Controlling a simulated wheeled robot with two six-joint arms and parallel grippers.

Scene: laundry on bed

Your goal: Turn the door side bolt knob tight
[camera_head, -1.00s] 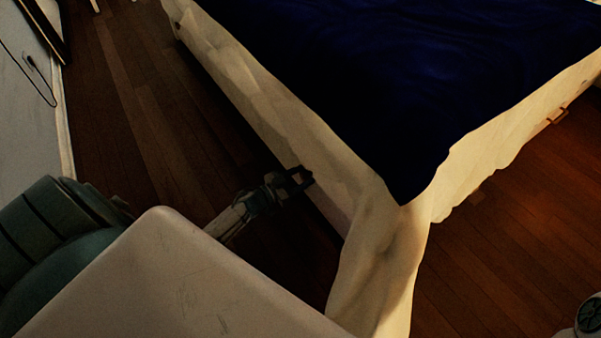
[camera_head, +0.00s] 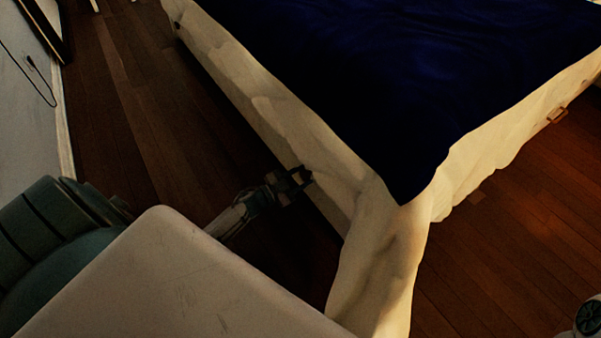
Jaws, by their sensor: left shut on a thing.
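My left gripper (camera_head: 300,175) is at the side of the bed (camera_head: 225,75), close to the near corner. Its fingers are shut on the bolt knob at the bed's side. The knob itself is hidden by the dark fingers and the shadow there, so how tight it sits cannot be seen. My right gripper is not in view; only a bit of my right arm shows at the bottom right corner.
A dark blue cover (camera_head: 400,80) lies on the bed. A cream cloth (camera_head: 380,250) hangs over the near corner, just right of my left gripper. A brown handle (camera_head: 557,115) is on the bed's right side. Wood floor (camera_head: 130,110) is clear on the left, beside a pale wall (camera_head: 25,120).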

